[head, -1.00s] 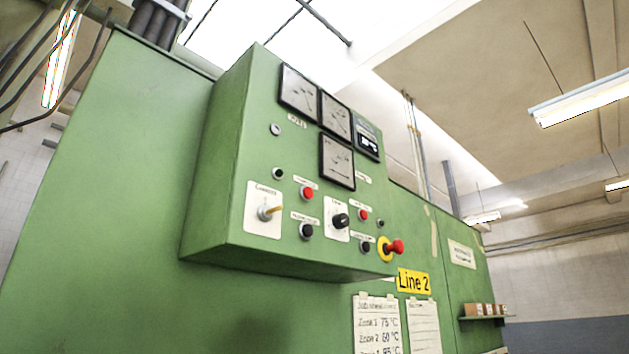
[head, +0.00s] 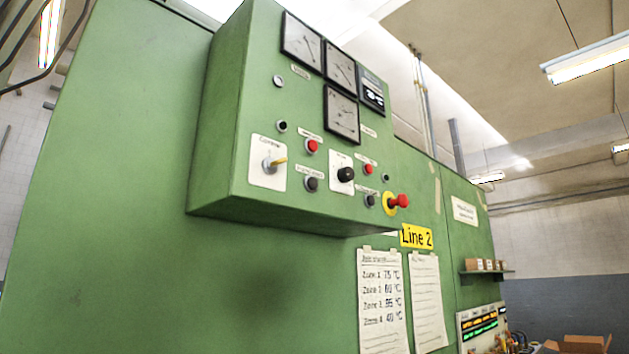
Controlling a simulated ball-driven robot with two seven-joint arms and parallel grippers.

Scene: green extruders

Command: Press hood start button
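A green control box (head: 225,130) juts out from a large green machine cabinet, seen from below. Its front carries a black button (head: 311,184) at lower left and a second black button (head: 370,200) at lower right. Red buttons sit above them, one at left (head: 312,146) and one at right (head: 368,169). The small labels are too blurred to read, so I cannot tell which button is the hood start. A lever switch (head: 272,165), a black knob (head: 346,174) and a red mushroom button on yellow (head: 399,202) share the panel. Neither gripper is in view.
Dial gauges (head: 302,40) and a small display (head: 373,93) sit higher on the box. Below are a yellow "Line 2" sign (head: 416,237) and two paper sheets (head: 383,300). A shelf with small boxes (head: 487,265) and a lit display panel (head: 480,327) are at right.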

